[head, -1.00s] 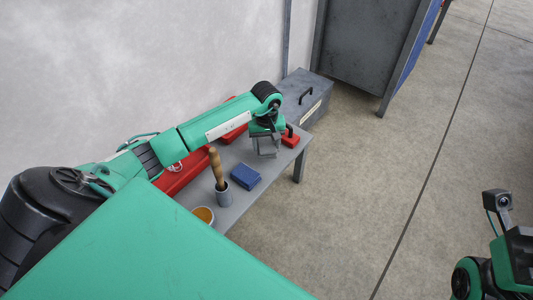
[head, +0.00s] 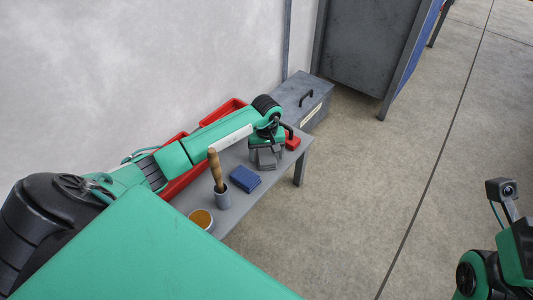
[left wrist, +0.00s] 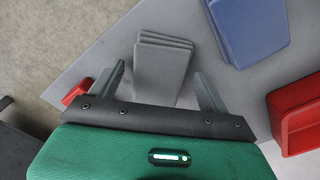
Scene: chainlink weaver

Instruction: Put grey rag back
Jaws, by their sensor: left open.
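The grey rag (head: 267,160) is a folded, layered block at the far end of the grey table, under my left gripper (head: 266,148). In the left wrist view the rag (left wrist: 164,62) appears to lie on the tabletop. The open fingers of my left gripper (left wrist: 160,78) stand on either side of it, with a gap on each side. The near end of the rag is hidden by the gripper. My right gripper is not in view; only part of the right arm shows at the lower right.
A grey toolbox (head: 306,98) stands beyond.

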